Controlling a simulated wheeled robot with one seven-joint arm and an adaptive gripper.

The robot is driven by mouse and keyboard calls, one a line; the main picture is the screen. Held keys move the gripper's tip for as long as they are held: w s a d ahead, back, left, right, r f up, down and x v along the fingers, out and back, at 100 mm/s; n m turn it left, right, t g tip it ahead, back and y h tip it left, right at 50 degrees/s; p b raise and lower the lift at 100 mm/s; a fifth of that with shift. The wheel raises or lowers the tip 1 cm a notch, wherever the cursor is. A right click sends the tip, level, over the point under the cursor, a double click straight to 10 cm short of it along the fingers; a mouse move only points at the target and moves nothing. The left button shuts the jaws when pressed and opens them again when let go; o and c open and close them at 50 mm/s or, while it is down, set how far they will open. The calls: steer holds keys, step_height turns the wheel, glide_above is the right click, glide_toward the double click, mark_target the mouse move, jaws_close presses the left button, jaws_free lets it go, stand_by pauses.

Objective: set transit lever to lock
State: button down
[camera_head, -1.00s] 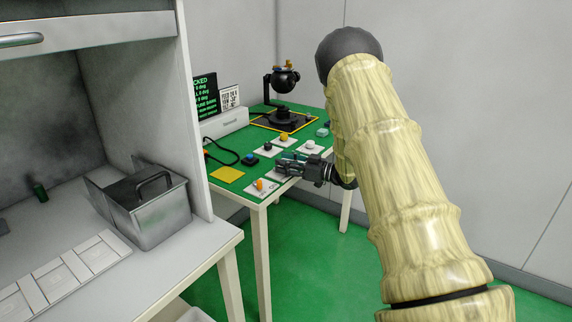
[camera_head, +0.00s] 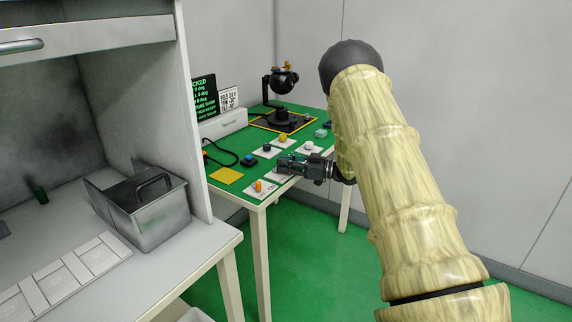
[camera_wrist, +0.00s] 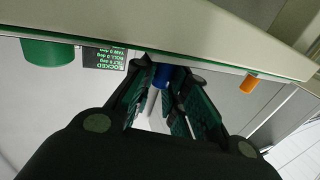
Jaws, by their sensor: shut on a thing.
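My gripper (camera_head: 284,163) reaches in from the right, low over the front edge of the green-topped table. In the wrist view its two fingers (camera_wrist: 164,100) close around a small piece with a blue part (camera_wrist: 162,76) between the tips, which I take to be the transit lever. In the head view the fingers hide the lever, so its exact setting cannot be read. A pale plate (camera_head: 274,176) shows partly under the fingers. The dark display (camera_head: 204,97) at the back shows green text ending in "CKED"; the wrist view reads "LOCKED" on it (camera_wrist: 105,57).
An orange knob (camera_head: 258,186) on a white plate stands at the front corner. A blue button (camera_head: 248,160), another orange knob (camera_head: 283,139) and a white knob (camera_head: 308,145) are close by. A black gimbal (camera_head: 285,98) stands at the back. A metal box (camera_head: 150,215) sits on the left bench.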

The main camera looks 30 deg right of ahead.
steer(key=shift+w+r, duration=0.2)
steer(key=shift+r, duration=0.05)
steer(key=c, duration=1.5)
jaws_free()
steer(key=shift+c, duration=0.2)
steer(key=shift+o, duration=0.6)
steer(key=shift+w+a+f, duration=0.1)
steer(key=shift+w+f, duration=0.05)
steer(key=shift+s+d+f, duration=0.1)
steer(key=shift+s+d, duration=0.2)
steer(key=shift+s, duration=0.05)
steer(key=v, duration=1.1)
steer(key=shift+s, duration=0.15)
steer(key=shift+d, duration=0.15)
